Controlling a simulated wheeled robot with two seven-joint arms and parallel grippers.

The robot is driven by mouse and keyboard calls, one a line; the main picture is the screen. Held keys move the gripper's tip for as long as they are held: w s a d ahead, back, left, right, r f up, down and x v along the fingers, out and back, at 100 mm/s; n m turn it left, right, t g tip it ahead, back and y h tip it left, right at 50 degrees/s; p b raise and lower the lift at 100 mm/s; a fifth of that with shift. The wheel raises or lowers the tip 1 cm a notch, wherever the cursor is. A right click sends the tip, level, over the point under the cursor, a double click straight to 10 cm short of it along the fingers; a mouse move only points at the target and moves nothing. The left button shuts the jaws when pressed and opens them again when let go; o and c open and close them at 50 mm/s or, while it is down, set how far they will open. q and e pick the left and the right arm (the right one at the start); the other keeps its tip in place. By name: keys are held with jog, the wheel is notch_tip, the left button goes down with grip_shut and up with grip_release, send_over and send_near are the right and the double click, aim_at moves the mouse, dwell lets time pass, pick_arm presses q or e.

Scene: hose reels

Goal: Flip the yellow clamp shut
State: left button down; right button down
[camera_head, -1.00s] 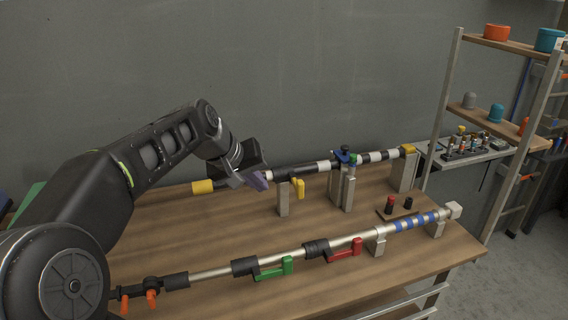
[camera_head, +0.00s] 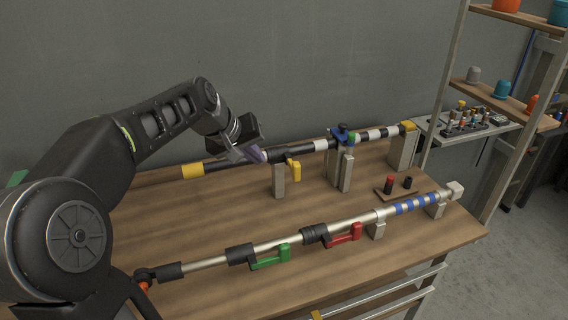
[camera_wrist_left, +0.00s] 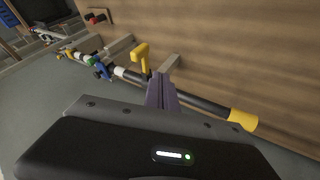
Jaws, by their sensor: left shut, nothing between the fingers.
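The yellow clamp (camera_head: 295,170) is on the dark section of the rear pole (camera_head: 308,149), just right of a grey support block. Its lever hangs down and forward of the pole. In the left wrist view the yellow clamp (camera_wrist_left: 141,57) sticks out from the pole over the table. My left gripper (camera_head: 256,154) is shut and empty, at the pole left of the clamp and apart from it. Its purple fingers (camera_wrist_left: 161,92) show in the left wrist view, overlapping the pole; I cannot tell whether they touch it. My right gripper is not in view.
A front pole (camera_head: 273,243) carries a green clamp (camera_head: 270,258) and a red clamp (camera_head: 344,235). A blue clamp (camera_head: 343,134) sits on the rear pole by tall blocks. A small board (camera_head: 397,193) holds red and black pegs. Table between the poles is mostly clear.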

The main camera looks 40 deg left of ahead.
aim_at(293, 164)
pick_arm(q)
jog(key=w+d+f+p, duration=0.2)
jog(key=w+f+p, duration=0.1)
jog(key=w+f, duration=0.3)
jog(key=shift+w+d, duration=0.3)
jog(key=shift+w, duration=0.5)
jog(key=shift+d, duration=0.1)
